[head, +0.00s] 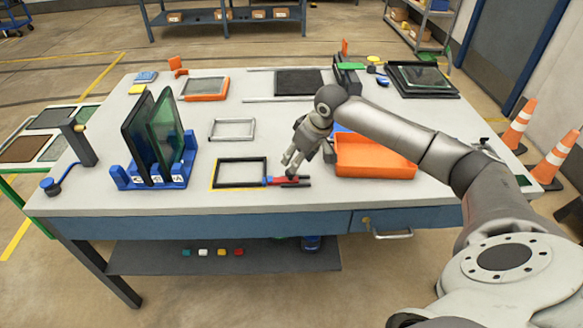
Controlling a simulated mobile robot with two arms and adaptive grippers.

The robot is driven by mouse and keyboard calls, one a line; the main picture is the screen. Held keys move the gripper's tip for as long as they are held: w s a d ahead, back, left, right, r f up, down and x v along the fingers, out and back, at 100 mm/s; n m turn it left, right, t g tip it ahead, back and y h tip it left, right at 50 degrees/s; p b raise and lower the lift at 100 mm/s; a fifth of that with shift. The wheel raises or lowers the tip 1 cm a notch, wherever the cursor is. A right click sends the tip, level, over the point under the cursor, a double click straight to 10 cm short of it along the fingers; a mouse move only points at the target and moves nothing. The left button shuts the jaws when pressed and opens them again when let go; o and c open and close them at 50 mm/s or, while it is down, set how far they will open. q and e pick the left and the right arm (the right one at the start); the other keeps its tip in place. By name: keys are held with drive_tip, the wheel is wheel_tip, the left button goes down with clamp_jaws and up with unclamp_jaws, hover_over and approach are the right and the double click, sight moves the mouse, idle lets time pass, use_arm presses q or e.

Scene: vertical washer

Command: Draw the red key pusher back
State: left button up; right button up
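The red key pusher (289,181) lies near the front edge of the workbench, with a dark end to its right. A small blue part (266,181) sits at its left end, beside a dark rectangular frame (240,172). My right gripper (290,172) reaches down over the pusher from behind, its fingertips at or just above the red body. The fingers overlap it in this view, so I cannot tell whether they touch or grip it. My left gripper is not in view.
A blue rack (178,178) with upright dark panels stands at the left. An orange tray (374,158) is close at the right of my gripper. A light frame (232,129) lies behind. The bench strip in front of the pusher is clear. Traffic cones (519,125) stand at the right.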

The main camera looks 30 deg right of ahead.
sight(283, 177)
drive_tip(key=x, duration=0.6)
drive_tip(key=shift+w+f+p, duration=0.15)
drive_tip(key=shift+f+p, duration=0.15)
drive_tip(key=shift+f, duration=0.1)
drive_tip(key=shift+d, duration=0.1)
clamp_jaws()
